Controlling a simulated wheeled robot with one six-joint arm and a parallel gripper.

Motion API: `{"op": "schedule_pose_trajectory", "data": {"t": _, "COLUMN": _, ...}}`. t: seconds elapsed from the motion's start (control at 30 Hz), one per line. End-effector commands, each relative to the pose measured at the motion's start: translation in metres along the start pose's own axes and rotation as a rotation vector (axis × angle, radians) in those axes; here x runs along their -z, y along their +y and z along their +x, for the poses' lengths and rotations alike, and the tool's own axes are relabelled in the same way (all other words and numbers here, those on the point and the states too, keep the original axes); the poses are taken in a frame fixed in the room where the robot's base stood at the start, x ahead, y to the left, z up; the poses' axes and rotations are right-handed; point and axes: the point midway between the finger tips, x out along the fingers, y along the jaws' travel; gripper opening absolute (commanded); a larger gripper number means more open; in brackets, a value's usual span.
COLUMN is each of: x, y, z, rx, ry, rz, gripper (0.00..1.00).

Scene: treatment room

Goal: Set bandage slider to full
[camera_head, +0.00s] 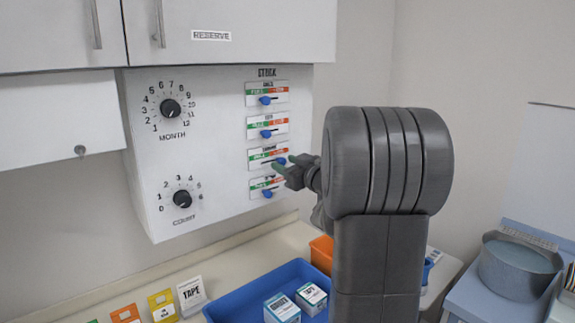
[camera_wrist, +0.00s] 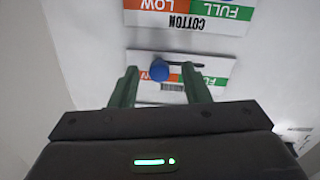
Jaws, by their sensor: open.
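The stock panel (camera_head: 225,130) carries a column of slider cards with green left and red right ends. The third card from the top, the bandage slider (camera_head: 257,155), has its blue knob (camera_head: 281,161) toward the red end. My gripper (camera_head: 288,168) is at this card, its fingers partly hiding it. In the upside-down wrist view my gripper (camera_wrist: 160,82) is open. The blue knob (camera_wrist: 160,70) sits between the green fingertips, with a gap on both sides, at the orange end of its slot. The card's name is not readable in either view.
The cotton slider card (camera_head: 265,187) is just below, close to my fingers; its card (camera_wrist: 190,14) shows FULL and LOW in the wrist view. Two dials (camera_head: 171,108) are on the panel's left. A blue tray (camera_head: 240,303) with boxes stands on the counter below.

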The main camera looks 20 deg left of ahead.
Motion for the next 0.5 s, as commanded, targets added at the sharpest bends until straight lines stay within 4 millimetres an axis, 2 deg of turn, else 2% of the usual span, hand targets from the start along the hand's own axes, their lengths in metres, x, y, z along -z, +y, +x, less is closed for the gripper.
{"op": "schedule_pose_trajectory", "data": {"t": 0.03, "x": -0.0003, "y": 0.0, "z": 0.0, "rx": 0.0, "ry": 0.0, "rz": 0.0, "gripper": 0.41}}
{"op": "schedule_pose_trajectory", "data": {"t": 0.23, "x": -0.0004, "y": 0.0, "z": -0.0002, "rx": 0.0, "ry": -0.001, "rz": 0.0, "gripper": 0.01}}
{"op": "schedule_pose_trajectory", "data": {"t": 0.4, "x": -0.0003, "y": -0.0005, "z": -0.0003, "rx": 0.0, "ry": 0.0, "rz": 0.0, "gripper": 0.0}}
{"op": "schedule_pose_trajectory", "data": {"t": 0.5, "x": 0.0003, "y": -0.0094, "z": -0.0003, "rx": 0.002, "ry": 0.0, "rz": 0.0, "gripper": 0.0}}
